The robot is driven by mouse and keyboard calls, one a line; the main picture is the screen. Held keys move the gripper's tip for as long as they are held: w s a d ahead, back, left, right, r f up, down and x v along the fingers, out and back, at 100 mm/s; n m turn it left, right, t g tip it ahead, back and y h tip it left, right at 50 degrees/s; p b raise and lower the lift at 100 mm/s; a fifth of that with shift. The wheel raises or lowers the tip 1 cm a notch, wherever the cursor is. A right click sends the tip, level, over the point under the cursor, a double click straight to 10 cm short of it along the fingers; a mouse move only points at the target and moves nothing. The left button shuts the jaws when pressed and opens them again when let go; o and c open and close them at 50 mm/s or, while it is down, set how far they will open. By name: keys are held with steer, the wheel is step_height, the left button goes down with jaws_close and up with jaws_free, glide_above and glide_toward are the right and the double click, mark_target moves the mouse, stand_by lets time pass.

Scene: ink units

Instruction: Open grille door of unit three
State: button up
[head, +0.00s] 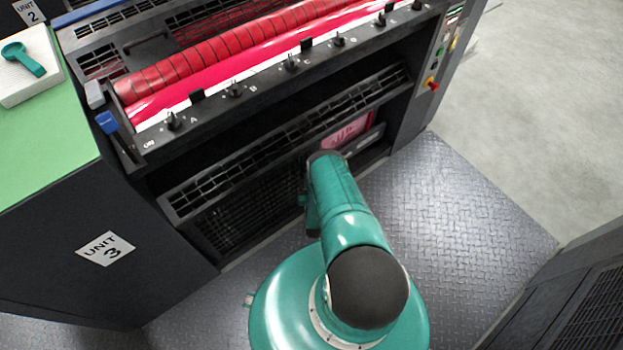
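Unit three is a dark press unit with a white "UNIT 3" label (105,248) on its left side panel. On its front, below the row of black knobs, is a long black slotted grille (235,170). A darker mesh panel (232,222) lies below it, in shadow. I cannot tell whether these are one door, or whether it is open or shut. My teal arm (345,205) reaches over the floor plate toward the right part of this front and hides some of it. My gripper is hidden behind the arm, so its fingers and any contact do not show.
Red rollers (220,58) run above the knob rail (262,75). A pink-red panel (350,130) shows at the front's right part. Buttons (432,84) sit at the right end. A dark unit (575,300) stands at lower right.

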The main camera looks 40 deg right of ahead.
steer(key=v, duration=1.3)
